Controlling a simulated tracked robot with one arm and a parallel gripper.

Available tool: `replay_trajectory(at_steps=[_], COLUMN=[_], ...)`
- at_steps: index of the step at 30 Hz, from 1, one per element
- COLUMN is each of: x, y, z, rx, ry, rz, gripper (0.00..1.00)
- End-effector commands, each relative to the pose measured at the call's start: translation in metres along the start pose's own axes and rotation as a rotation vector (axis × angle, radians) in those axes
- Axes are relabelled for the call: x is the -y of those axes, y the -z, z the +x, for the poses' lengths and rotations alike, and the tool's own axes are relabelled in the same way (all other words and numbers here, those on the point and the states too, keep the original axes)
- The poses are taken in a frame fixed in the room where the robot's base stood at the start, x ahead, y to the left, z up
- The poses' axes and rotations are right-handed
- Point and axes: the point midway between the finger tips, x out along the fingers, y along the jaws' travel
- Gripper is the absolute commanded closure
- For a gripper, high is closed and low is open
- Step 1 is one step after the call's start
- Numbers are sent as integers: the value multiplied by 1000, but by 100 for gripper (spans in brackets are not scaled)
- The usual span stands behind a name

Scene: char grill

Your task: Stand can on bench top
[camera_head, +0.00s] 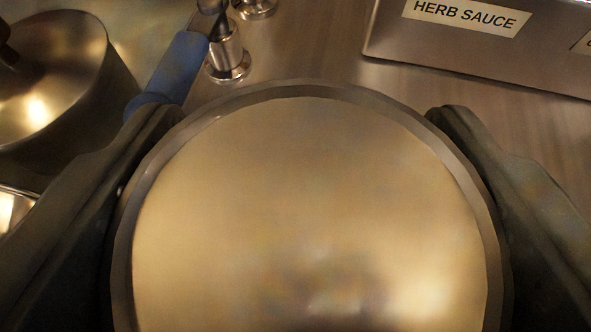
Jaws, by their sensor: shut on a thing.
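The can (310,200) fills the middle of the view, its round metal end with a raised rim facing the camera. My gripper (310,215) is shut on it, with one dark finger against its left side and the other against its right side. The can's side wall and far end are hidden behind its near end. The bench top (310,50) is a brushed metal surface behind the can. Whether the can touches it cannot be told.
A metal box labelled "HERB SAUCE" (460,45) stands at the upper right. A round metal lid or pot (60,75) is at the upper left. A blue handle (175,70) and small metal pieces (228,55) lie just beyond the left finger. Bare bench shows between these and the box.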

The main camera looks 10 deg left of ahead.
Motion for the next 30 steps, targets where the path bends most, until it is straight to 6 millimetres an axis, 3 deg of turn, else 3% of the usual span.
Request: replay_trajectory(at_steps=[4, 15, 16, 18, 30], x=[0, 0, 0, 0, 1], y=[-22, -23, -23, -23, -21], z=[10, 11, 11, 10, 5], rx=[5, -1, -1, 0, -1], ry=[-1, 1, 1, 1, 1], rz=[0, 0, 0, 0, -1], gripper=[72, 72, 26, 13, 13])
